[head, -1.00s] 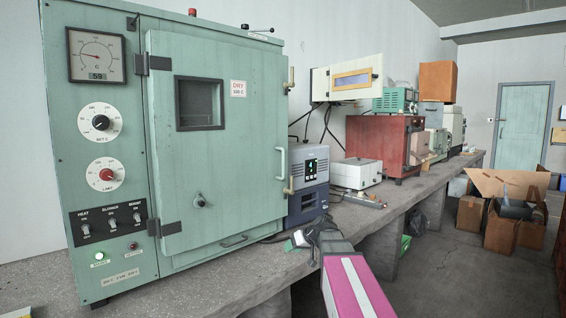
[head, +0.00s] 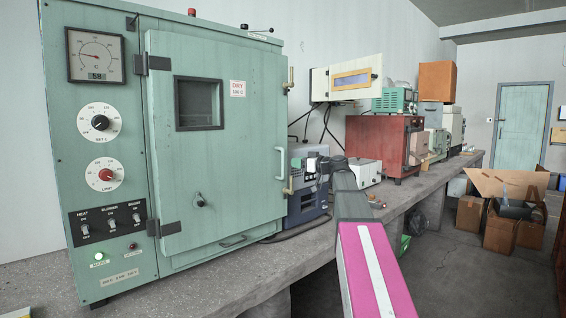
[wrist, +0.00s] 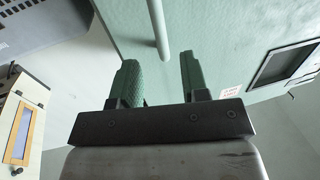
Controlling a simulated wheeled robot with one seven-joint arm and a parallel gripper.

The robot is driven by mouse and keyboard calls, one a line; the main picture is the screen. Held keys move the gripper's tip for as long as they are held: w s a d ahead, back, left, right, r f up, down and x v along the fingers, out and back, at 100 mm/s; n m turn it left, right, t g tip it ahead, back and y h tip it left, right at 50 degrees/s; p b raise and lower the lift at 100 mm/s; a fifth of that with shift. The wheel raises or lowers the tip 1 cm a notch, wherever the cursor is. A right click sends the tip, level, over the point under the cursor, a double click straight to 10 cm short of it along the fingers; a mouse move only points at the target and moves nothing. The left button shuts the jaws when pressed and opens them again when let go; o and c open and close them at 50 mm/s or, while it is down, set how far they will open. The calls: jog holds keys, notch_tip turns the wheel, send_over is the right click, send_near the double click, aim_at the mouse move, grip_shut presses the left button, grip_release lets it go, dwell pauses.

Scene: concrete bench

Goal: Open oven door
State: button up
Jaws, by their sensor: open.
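The oven is a pale green cabinet; its door (head: 225,130) looks closed, with hinges at the left. A pale vertical handle (head: 281,163) is on the door's right edge. My gripper (head: 312,166) is just right of the handle in the head view, at about its height. In the wrist view my gripper (wrist: 160,80) is open, with two green fingers apart. The handle (wrist: 157,28) lies just beyond the fingertips, lined up with the gap between them. Nothing is held. Whether a finger touches the handle cannot be told.
A blue-grey instrument (head: 306,196) stands behind my gripper, right of the oven. A white box (head: 366,172) and a red-brown cabinet (head: 378,145) stand farther along the bench (head: 290,262). Two latch pieces, one above the other, sit on the door's right edge. Cardboard boxes (head: 500,230) lie on the floor at right.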

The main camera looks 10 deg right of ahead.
send_over(283, 175)
jog(key=shift+w, duration=0.4)
